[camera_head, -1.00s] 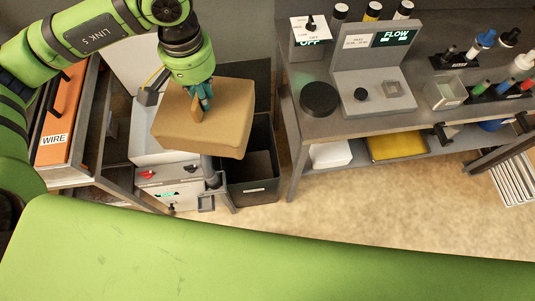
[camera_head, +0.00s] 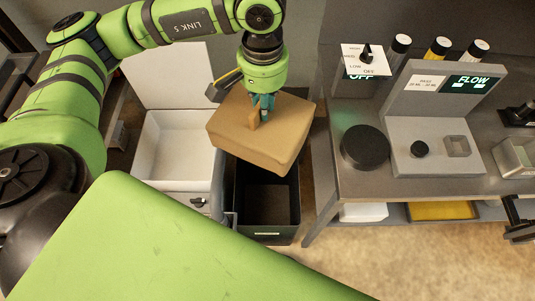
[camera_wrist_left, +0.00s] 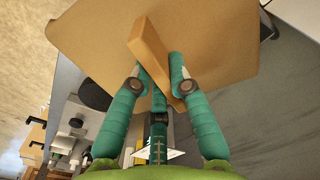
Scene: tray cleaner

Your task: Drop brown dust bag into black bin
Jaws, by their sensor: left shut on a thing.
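The brown dust bag (camera_head: 262,138) is a boxy tan bag with a raised tab on top. My left gripper (camera_head: 263,108) is shut on that tab and holds the bag in the air. The black bin (camera_head: 268,236) stands on the floor below the bag. Its front part and open inside show, and the bag hides its back part. My right gripper is not in view.
An open white box (camera_head: 178,145) with a raised lid is left of the bin. Bare floor (camera_head: 380,255) lies in front.

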